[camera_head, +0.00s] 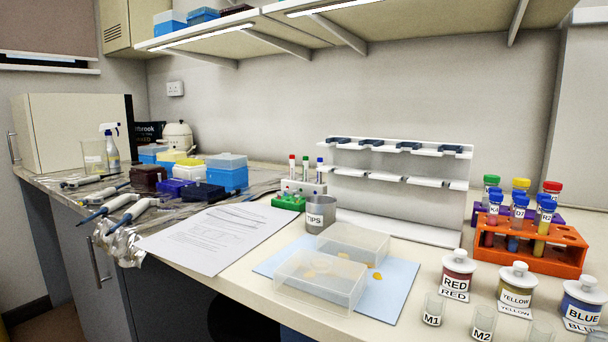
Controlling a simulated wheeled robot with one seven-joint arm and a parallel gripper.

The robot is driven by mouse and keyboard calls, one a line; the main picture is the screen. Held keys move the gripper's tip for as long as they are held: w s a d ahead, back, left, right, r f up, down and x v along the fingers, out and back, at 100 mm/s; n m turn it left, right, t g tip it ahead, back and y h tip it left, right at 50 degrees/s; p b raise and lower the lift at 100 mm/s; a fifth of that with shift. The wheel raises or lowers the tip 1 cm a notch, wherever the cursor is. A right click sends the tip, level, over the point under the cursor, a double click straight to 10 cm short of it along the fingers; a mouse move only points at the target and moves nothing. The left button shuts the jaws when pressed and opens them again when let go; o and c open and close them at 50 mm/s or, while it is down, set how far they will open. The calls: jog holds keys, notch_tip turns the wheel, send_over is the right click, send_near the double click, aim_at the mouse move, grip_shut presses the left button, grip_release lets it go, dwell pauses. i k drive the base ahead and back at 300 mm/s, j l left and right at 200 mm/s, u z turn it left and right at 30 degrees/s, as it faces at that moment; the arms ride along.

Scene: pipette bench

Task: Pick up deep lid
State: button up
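Two clear rectangular plastic pieces, box- or lid-like, lie on a light blue sheet (402,290) at the bench front. The front clear piece (318,287) is near the bench edge. The rear clear piece (356,246) is just behind it; whether they touch or overlap is unclear. I cannot tell for sure which of them is the deep lid. Orange spots show in or through both pieces, and one lies on the sheet at the right. My gripper is not in view.
A grey TIPS cup (320,213) stands close behind the clear pieces. Printed paper (215,238) lies left. Labelled RED (457,275), YELLOW and BLUE jars and small cups stand right. An orange tube rack (510,256) and white pipette stand (390,205) are behind. A shelf hangs overhead.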

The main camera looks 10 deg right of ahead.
aim_at(336, 285)
jog(key=i+j, duration=0.25)
jog(key=j, duration=0.15)
jog(key=i+j, duration=0.2)
jog(key=j, duration=0.2)
jog(key=i+j, duration=0.25)
jog(key=j, duration=0.15)
jog(key=i+j, duration=0.45)
jog(key=j, duration=0.3)
